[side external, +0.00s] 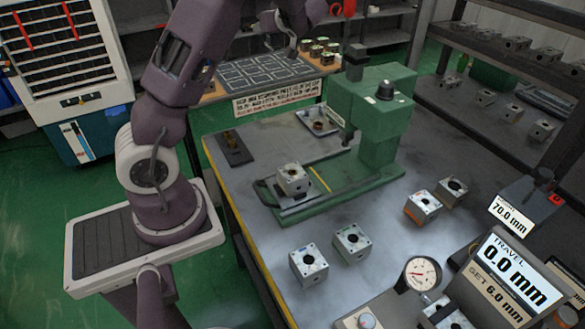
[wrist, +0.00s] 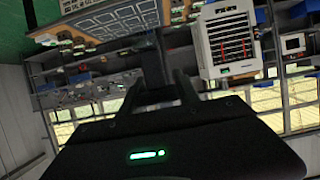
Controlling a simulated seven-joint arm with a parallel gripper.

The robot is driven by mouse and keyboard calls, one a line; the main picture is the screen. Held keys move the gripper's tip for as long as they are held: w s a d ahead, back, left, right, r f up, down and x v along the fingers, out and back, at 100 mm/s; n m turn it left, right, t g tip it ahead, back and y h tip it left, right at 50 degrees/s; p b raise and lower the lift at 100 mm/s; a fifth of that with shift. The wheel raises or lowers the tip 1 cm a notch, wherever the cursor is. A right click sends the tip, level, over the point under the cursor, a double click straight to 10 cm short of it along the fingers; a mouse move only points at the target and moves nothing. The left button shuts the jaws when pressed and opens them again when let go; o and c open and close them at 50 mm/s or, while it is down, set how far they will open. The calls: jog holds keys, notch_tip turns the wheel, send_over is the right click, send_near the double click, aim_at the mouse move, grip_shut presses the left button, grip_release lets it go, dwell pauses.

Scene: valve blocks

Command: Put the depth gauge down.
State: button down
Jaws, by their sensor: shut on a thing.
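My gripper (wrist: 165,88) shows in the wrist view, its dark fingers reaching up from the black hand. It is shut on a dark upright piece (wrist: 152,58), which I take to be the depth gauge; its far end and details are too dark and blurred to tell. It is held up in the air, with the room behind it. In the side external view my arm rises out of the top of the picture, and I cannot make out the held gauge there.
A green press (side external: 382,118) stands on the grey bench (side external: 235,205) with a valve block (side external: 292,179) at its base. Several more blocks stand around it. A dial gauge (side external: 422,273) and a travel display (side external: 512,272) reading 0.0 mm are front right.

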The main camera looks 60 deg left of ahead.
aim_at(277, 36)
jog(key=d, duration=0.6)
jog(key=shift+w+d+f, duration=0.1)
jog(key=shift+w+d, duration=0.3)
jog(key=s+d, duration=0.4)
jog(key=d, duration=0.5)
jog(key=s+d, duration=0.4)
jog(key=d, duration=0.6)
jog(key=f, duration=2)
jog(key=shift+a+f, duration=0.3)
jog(key=shift+f, duration=0.1)
jog(key=shift+f, duration=0.1)
jog(key=c, duration=0.9)
grip_release()
